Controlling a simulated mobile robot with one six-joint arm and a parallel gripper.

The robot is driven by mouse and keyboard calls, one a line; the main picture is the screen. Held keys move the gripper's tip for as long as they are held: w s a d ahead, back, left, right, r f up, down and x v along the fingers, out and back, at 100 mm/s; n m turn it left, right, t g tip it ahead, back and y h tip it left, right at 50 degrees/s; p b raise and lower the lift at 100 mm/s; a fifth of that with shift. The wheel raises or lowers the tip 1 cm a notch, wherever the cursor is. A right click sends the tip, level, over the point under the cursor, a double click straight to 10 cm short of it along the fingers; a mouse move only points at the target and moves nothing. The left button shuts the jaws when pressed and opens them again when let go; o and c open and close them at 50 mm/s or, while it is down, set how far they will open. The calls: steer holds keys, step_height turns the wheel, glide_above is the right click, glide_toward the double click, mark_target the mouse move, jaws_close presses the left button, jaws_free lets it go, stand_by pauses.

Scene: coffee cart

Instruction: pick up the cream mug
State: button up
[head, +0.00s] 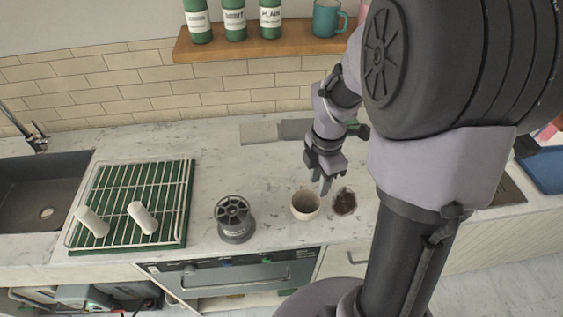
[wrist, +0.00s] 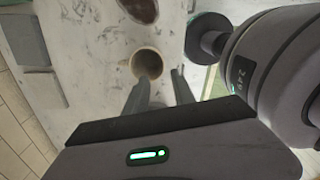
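The cream mug (head: 305,206) stands upright on the marble counter, between a dark grey spool-shaped item and a dish with brown contents. It also shows in the wrist view (wrist: 146,60), where its dark inside faces me. My gripper (head: 327,186) is just above and behind the mug, slightly to its right in the head view. In the wrist view my gripper (wrist: 162,78) has its two fingers apart with nothing between them. The left fingertip overlaps the mug's near rim in the picture; I cannot tell whether it touches.
The brown-filled dish (head: 344,202) is close on the mug's right. The spool-shaped item (head: 235,220) stands to its left. Farther left is a wire rack (head: 120,180) with two white cylinders, then a sink (head: 40,190). A wooden shelf (head: 250,48) holds green bottles and a teal mug (head: 327,18).

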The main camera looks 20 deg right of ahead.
steer(key=b, duration=0.3)
glide_above(313, 213)
steer(key=f, duration=0.6)
steer(key=d+f, duration=0.1)
steer(key=f, duration=0.2)
steer(key=shift+w+f, duration=0.2)
steer(key=shift+w, duration=0.05)
steer(key=f, duration=0.2)
steer(key=f+b, duration=0.1)
steer(key=a+f+b, duration=0.1)
steer(key=f, duration=0.1)
steer(key=shift+s+f, duration=0.1)
steer(key=shift+f, duration=0.2)
steer(key=shift+r, duration=0.1)
jaws_close()
